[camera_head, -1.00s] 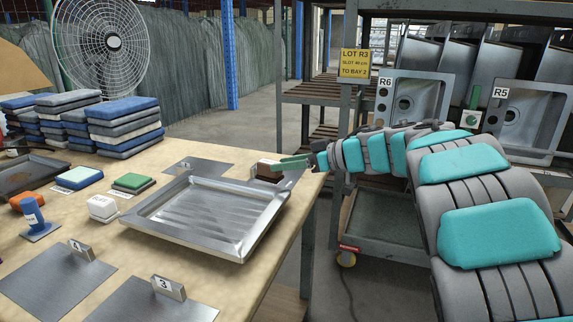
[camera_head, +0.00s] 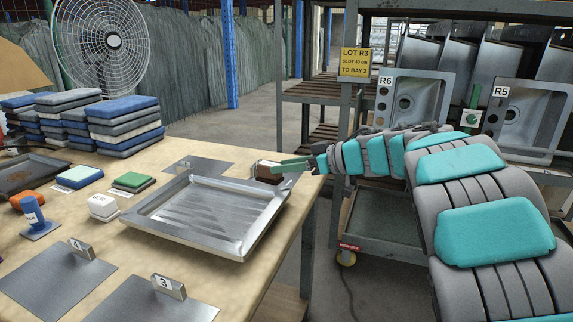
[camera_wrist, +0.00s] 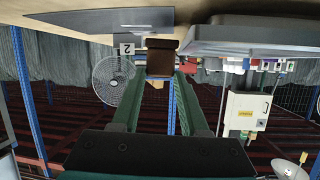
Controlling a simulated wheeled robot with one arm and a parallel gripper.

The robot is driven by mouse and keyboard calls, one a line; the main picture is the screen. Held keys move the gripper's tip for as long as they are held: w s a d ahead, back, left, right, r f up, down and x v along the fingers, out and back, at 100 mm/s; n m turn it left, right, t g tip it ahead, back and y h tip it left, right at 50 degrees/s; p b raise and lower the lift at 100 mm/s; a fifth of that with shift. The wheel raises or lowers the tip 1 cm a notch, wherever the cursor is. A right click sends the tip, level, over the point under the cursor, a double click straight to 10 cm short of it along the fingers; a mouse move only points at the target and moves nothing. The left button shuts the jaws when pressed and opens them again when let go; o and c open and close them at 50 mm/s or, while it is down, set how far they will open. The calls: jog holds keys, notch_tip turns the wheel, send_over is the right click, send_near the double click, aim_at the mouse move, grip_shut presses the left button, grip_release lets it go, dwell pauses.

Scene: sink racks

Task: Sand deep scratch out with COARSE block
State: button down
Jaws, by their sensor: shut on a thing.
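A brown block (camera_head: 269,173) stands at the right end of the worktable, just behind the sink's far right corner. My gripper (camera_head: 284,167), with green fingers, is shut on it from the right. In the wrist view the brown block (camera_wrist: 161,58) sits between the fingertips of my gripper (camera_wrist: 160,70). I cannot read any grade word on it. The metal sink (camera_head: 205,218) lies on the table with streaky marks on its bottom; I cannot single out the deep scratch. A green-topped block (camera_head: 133,181), a white block (camera_head: 102,206) and a blue-topped block (camera_head: 79,177) sit to the left.
Metal plates with number tags, 3 (camera_head: 155,302) and another (camera_head: 60,275), lie in front. A plate (camera_head: 196,166) lies behind the sink. Stacked pads (camera_head: 125,125) stand behind.

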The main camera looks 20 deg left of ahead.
jog(key=shift+f, duration=0.55)
jog(key=shift+w+r, duration=0.1)
jog(key=shift+w+d+p, duration=0.1)
jog(key=shift+w+p, duration=0.1)
jog(key=shift+p, duration=0.35)
jog(key=shift+w+p, duration=0.8)
jog(key=shift+p, duration=0.3)
jog(key=shift+w+d+p, duration=0.15)
jog(key=shift+w+p, duration=0.3)
jog(key=shift+w, duration=0.65)
jog(key=shift+s+a, duration=0.2)
jog(key=shift+s, duration=2.05)
notch_tip(320, 180, up, 6)
jog(key=shift+r, duration=0.1)
